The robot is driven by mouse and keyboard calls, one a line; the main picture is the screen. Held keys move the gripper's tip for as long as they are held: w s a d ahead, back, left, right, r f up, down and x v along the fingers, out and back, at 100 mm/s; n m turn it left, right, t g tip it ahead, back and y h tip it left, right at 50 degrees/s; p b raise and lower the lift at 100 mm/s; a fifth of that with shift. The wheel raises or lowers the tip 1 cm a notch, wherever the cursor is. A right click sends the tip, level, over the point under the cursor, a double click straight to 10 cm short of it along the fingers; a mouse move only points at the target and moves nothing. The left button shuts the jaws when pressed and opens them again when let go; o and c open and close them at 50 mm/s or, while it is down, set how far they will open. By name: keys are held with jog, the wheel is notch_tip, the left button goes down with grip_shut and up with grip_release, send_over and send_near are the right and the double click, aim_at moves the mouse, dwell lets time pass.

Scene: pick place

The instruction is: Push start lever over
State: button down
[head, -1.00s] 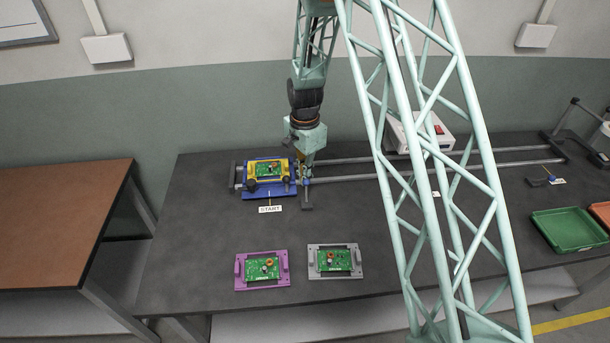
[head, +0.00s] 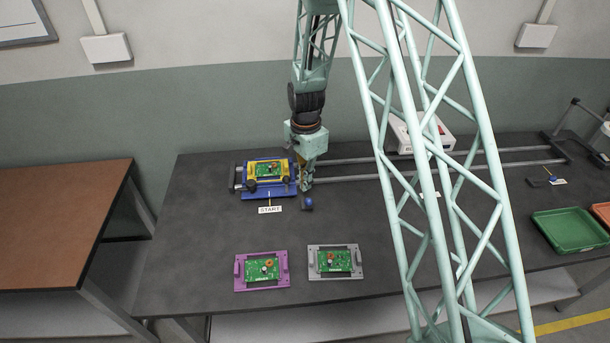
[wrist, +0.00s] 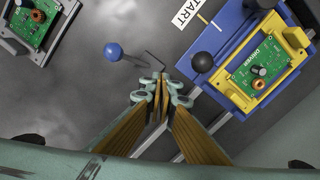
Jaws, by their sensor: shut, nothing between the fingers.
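The start lever ends in a blue ball knob (head: 308,203) beside the front right of the blue carriage (head: 250,193). The knob also shows in the wrist view (wrist: 113,51), on a thin rod that leads to a dark bracket. A white START label (head: 270,209) lies in front of the carriage. A yellow pallet with a green circuit board (head: 269,169) sits on the carriage. My gripper (wrist: 160,88) is shut and empty, pointing down between the lever knob and the carriage. In the head view, it (head: 307,186) is just behind the knob. Contact with the lever cannot be told.
Two rails run right from the carriage. A purple pallet (head: 240,284) and a grey pallet (head: 318,273) with green boards lie at the front. A green bin (head: 566,247) and a second blue-knobbed lever (head: 552,179) are at the right.

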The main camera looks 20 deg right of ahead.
notch_tip(320, 180, up, 8)
jog(key=w+p, duration=0.1)
jog(key=p, duration=0.2)
dwell(1.0)
jog(key=shift+d, duration=0.1)
dwell(0.4)
jog(key=s+r+n+t+b, duration=0.1)
jog(key=s+r+n, duration=0.1)
jog(key=s+r, duration=0.55)
jog(key=s+r+n, duration=0.2)
jog(key=s+r, duration=0.3)
jog(key=r, duration=0.6)
jog(key=s+r+n+t+b, duration=0.1)
jog(key=s+r+n, duration=0.1)
jog(key=s+r, duration=0.55)
jog(key=s+r+n+t+b, duration=0.1)
jog(key=s+r+n, duration=0.2)
jog(key=s, duration=1)
jog(key=s+r+n+t+b, duration=0.1)
jog(key=s+r+n, duration=0.3)
jog(key=s, duration=1)
jog(key=shift+s+d+r+n, duration=0.2)
jog(key=shift+d+r+n, duration=0.15)
jog(key=shift+r, duration=0.6)
